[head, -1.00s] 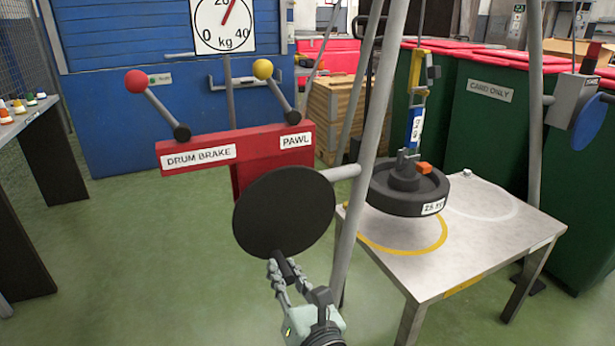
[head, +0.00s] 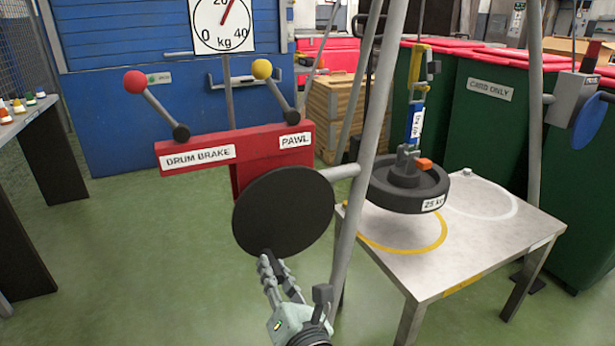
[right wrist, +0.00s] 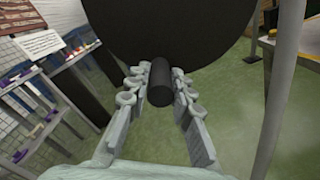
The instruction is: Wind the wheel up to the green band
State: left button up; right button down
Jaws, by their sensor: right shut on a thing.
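A dark round wheel-shaped weight (head: 409,190) labelled 25 kg hangs from a hook above the steel table. A blue-and-white strip (head: 416,122) and yellow gear hang above it. I cannot make out a green band. My left gripper is not in view.
A red panel (head: 215,149) carries the DRUM BRAKE lever with a red knob (head: 135,82) and the PAWL lever with a yellow knob (head: 262,69). The steel table (head: 440,262) has yellow and white rings. A kg dial (head: 222,25) hangs behind. Grey posts flank the weight.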

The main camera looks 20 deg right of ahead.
aim_at(247, 242)
jog(key=shift+a+r+y, duration=0.4)
jog(key=shift+a, duration=0.05)
jog(key=shift+a+r+m, duration=0.35)
jog(key=shift+r+m, duration=0.1)
jog(key=shift+m, duration=0.25)
jog(key=shift+a+r+m+p, duration=0.45)
jog(key=shift+a+r+m, duration=0.15)
jog(key=shift+m, duration=0.5)
jog(key=shift+r, duration=0.1)
jog(key=shift+a+r+m+p, duration=0.3)
jog(key=shift+r+m+p, duration=0.4)
jog(key=shift+m, duration=0.3)
jog(key=c, duration=1.1)
grip_release()
jog(key=shift+f, duration=0.2)
jog(key=shift+d+f, duration=0.1)
jog(key=shift+f, duration=0.05)
